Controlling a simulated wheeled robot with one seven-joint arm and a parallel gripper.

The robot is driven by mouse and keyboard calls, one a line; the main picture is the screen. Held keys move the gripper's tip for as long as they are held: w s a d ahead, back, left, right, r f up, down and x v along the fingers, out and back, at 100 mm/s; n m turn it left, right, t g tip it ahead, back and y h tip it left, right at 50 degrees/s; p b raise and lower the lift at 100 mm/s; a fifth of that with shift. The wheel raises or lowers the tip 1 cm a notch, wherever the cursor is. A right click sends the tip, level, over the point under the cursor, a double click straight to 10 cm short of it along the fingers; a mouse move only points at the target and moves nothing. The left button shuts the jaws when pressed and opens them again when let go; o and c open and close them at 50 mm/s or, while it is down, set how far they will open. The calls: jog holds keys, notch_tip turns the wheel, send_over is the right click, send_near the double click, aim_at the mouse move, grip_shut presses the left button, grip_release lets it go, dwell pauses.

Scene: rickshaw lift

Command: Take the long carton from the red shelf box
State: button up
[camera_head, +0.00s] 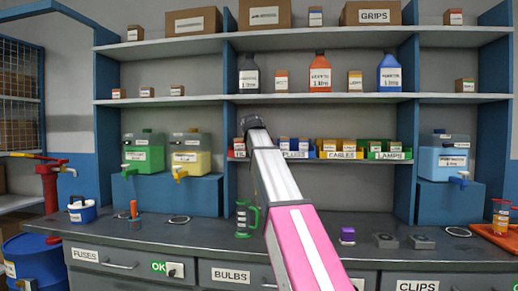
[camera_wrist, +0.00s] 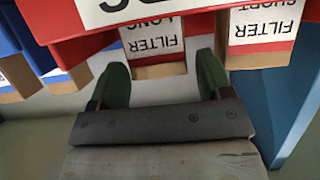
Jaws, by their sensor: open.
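The long carton (camera_wrist: 160,92) shows in the wrist view, brown with a white label reading FILTER LONG upside down. It is at the red shelf box (camera_wrist: 75,52), whose front crosses the top of that view. My gripper (camera_wrist: 162,64) is open, with one dark green finger on each side of the long carton's brown end. I cannot tell whether either finger touches it. In the head view my arm reaches up to the shelf and covers most of the red box (camera_head: 238,154); the fingers are hidden there.
A FILTER SHORT carton (camera_wrist: 262,28) sits close to the right of the long one. Blue (camera_head: 297,154), yellow (camera_head: 341,155) and green (camera_head: 390,155) boxes stand in the row to the right. A shelf board (camera_head: 330,98) with bottles runs just above.

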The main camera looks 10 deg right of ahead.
jog(key=x, duration=0.3)
jog(key=shift+w+d+f, duration=0.15)
jog(key=shift+w+d, duration=0.05)
jog(key=shift+w, duration=0.1)
jog(key=shift+c, duration=0.3)
jog(key=c, duration=0.7)
